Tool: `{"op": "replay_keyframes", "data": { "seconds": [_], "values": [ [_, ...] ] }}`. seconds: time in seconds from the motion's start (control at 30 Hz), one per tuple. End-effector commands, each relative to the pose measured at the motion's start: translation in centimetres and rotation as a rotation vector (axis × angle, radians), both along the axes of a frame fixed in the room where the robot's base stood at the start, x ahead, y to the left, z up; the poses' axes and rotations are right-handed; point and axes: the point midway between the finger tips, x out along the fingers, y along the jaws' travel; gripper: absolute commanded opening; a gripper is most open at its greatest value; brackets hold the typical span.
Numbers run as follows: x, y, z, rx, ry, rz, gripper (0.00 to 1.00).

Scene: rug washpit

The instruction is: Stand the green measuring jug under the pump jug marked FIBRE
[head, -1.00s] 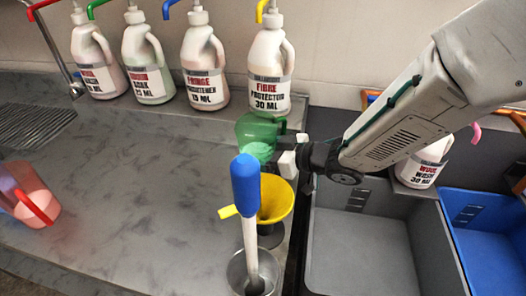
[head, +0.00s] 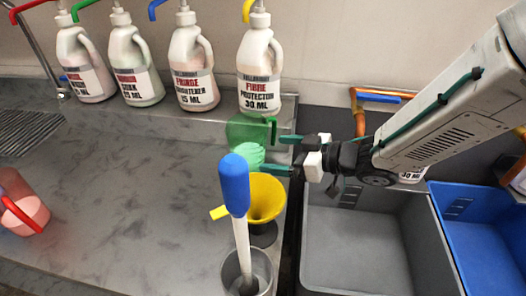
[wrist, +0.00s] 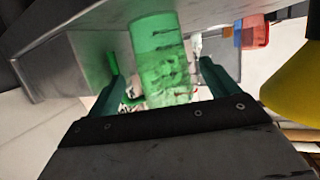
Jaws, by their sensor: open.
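The green measuring jug (head: 240,132) stands upright on the grey counter, in front of and just below the pump jug marked FIBRE (head: 259,70), a white jug with a yellow spout. Its lower part looks lighter green. The spout's tip is cut off at the top of the head view, so I cannot tell its exact line over the jug. My gripper (head: 282,154) is open at the jug's right side, its green fingers apart. In the wrist view the green jug (wrist: 160,50) shows beyond and between the two spread fingers.
A yellow funnel (head: 265,198) and a blue-handled tool (head: 235,185) in a metal cup stand close in front. More pump jugs (head: 192,70) line the wall to the left. A red jug (head: 22,212) is far left. A grey basin (head: 355,250) lies right. The middle counter is clear.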

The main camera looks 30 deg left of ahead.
Motion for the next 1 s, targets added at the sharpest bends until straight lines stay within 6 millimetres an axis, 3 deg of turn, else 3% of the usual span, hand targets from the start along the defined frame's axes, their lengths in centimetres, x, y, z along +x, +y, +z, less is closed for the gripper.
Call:
{"op": "replay_keyframes", "data": {
  "seconds": [0.1,0.23,0.7,0.87,1.0],
  "values": [
    [0.1,-2.2,0.7,0.001,-0.001,-0.003,0.87],
    [0.1,-3.5,1.1,0.0,-0.002,-0.002,0.87],
    [0.2,-4.2,1.0,-0.002,-0.002,-0.003,0.87],
    [1.5,-5.9,-1.3,-0.029,-0.039,-0.046,0.87],
    [3.2,-8.6,-4.8,-0.076,-0.1,-0.103,0.87]
  ]
}}
